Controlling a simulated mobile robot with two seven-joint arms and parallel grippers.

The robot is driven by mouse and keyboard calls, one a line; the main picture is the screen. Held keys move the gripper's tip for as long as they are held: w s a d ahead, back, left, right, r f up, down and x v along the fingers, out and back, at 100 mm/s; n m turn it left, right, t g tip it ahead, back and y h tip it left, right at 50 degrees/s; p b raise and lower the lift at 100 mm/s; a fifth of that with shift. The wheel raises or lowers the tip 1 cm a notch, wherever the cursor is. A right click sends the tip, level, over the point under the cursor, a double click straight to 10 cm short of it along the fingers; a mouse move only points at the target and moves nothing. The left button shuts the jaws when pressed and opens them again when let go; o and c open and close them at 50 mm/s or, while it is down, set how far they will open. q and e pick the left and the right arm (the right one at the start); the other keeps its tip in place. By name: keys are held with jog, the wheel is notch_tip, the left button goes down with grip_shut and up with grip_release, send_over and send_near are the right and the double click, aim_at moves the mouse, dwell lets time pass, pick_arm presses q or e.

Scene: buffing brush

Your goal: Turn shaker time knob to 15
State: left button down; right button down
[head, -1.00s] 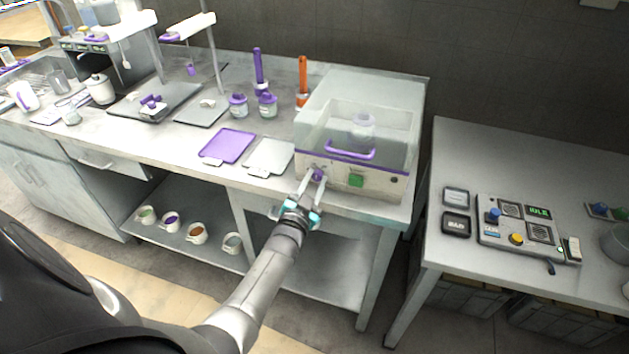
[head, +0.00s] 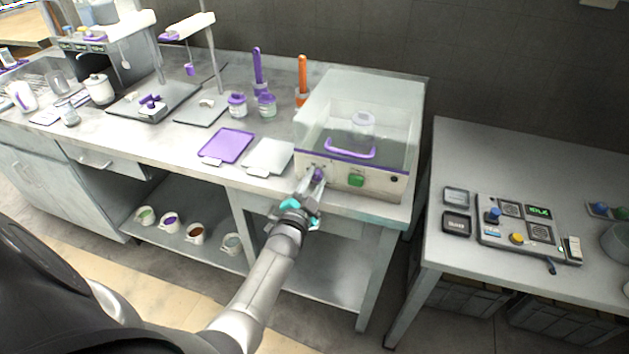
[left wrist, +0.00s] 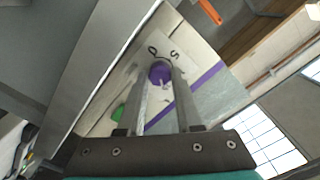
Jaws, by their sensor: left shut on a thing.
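The shaker (head: 385,170) is a pale box with a clear cover, a purple handle and a flask inside, near the right end of the bench. Its purple time knob (head: 318,175) is on the front panel, left of a green button (head: 356,180). My left gripper (head: 315,178) is shut on the knob, reaching it from the front. In the left wrist view the purple knob (left wrist: 160,73) sits between the two fingertips (left wrist: 162,76). Marks show on the panel around it, but I cannot read the setting. My right gripper is not in view.
A purple tray (head: 227,146) and a pale tray (head: 268,157) lie left of the shaker. Several cups stand on the shelf below. A separate table (head: 455,150) on the right holds a control panel (head: 525,228).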

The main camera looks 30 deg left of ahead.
pick_arm(q)
jog(key=c, duration=0.6)
grip_release()
jog(key=shift+s, duration=0.15)
jog(key=p+v, duration=0.1)
jog(key=v, duration=1.4)
jog(key=shift+d+p, duration=0.15)
jog(key=shift+p, duration=0.25)
